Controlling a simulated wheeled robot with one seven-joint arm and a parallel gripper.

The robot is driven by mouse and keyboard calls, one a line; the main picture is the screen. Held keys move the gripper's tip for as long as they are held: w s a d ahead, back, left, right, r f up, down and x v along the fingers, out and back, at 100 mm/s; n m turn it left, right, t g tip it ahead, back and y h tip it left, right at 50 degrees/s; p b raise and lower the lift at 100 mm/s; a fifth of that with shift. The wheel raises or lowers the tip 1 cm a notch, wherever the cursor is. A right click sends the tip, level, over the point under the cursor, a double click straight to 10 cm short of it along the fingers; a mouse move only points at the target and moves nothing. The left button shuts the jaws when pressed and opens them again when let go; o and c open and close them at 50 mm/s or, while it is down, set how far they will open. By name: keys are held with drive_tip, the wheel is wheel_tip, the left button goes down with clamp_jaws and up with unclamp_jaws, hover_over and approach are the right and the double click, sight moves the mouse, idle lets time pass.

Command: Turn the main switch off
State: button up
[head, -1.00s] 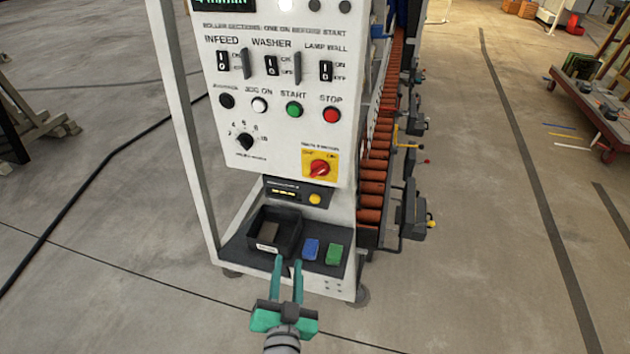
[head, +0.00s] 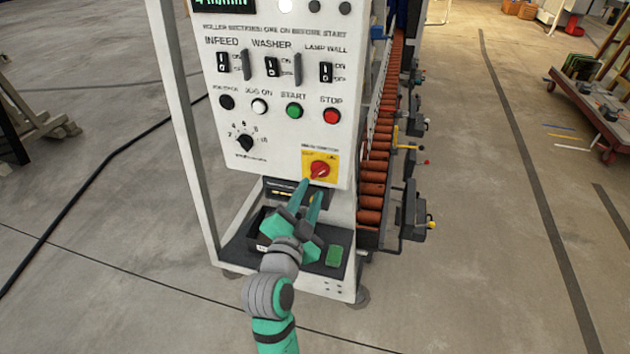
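The main switch (head: 320,169) is a red rotary knob on a yellow plate, low on the right of the white control panel (head: 280,175). Its handle looks slanted, as before. My gripper (head: 312,186), with two teal fingers, reaches up from below, its tips just under the yellow plate. A narrow gap shows between the fingers and nothing is seen held in them. I cannot tell whether a fingertip touches the knob. The fingers and gripper body partly hide the dark unit below the panel and the shelf.
A shelf below bears a dark tray and a green block (head: 334,256). Orange rollers (head: 373,190) run behind at right.

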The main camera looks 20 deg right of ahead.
sight(317, 175)
drive_tip(key=shift+x, duration=2.6)
drive_tip(key=shift+c, duration=0.7)
clamp_jaws()
